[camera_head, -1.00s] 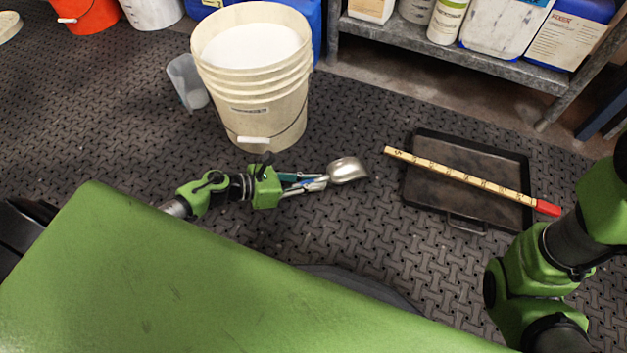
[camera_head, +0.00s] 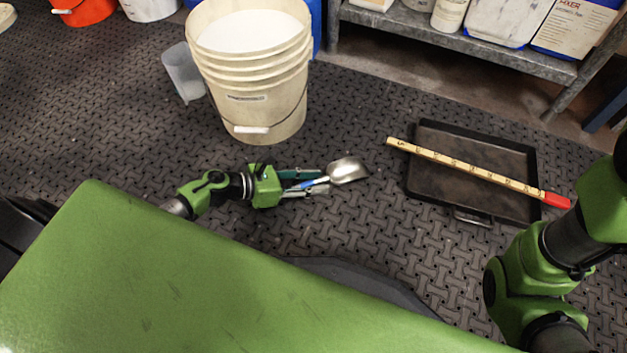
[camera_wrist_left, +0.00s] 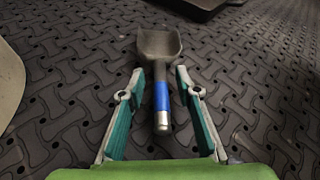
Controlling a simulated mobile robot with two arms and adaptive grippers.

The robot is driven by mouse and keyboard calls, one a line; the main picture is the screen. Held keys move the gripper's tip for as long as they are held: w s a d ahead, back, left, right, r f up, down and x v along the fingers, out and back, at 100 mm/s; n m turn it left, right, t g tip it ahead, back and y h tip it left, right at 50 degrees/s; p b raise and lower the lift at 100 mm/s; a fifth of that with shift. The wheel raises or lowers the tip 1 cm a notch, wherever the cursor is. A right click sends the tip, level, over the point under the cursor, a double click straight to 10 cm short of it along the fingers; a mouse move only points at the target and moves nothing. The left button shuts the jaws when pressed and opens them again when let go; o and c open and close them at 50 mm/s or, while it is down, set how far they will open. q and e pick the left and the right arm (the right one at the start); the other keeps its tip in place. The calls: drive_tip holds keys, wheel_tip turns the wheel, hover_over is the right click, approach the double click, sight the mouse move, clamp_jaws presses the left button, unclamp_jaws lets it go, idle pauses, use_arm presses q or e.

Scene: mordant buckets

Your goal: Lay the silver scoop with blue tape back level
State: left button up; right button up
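The silver scoop (camera_head: 347,171) with blue tape on its handle appears to lie on the dark textured floor mat, its bowl pointing right and away from my left gripper (camera_head: 321,182). In the left wrist view the scoop (camera_wrist_left: 158,46) points away from me. Its taped handle lies between the two teal-padded fingers of my left gripper (camera_wrist_left: 159,76), with a visible gap on each side. The left gripper is open. I cannot tell exactly how level the scoop is. My right gripper is out of view; only part of that arm shows at the right.
A white bucket (camera_head: 268,116) with pale contents stands behind the left gripper, a clear jug (camera_head: 184,73) beside it. A black tray (camera_head: 425,196) is to the right, with a red-ended measuring stick (camera_head: 470,168) across it. A metal shelf (camera_head: 470,48) stands behind.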

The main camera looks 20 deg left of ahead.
use_arm(q)
drive_tip(key=shift+s+a, duration=0.1)
drive_tip(key=v, duration=1.1)
drive_tip(key=shift+s+a+r, duration=0.2)
drive_tip(key=shift+a, duration=0.05)
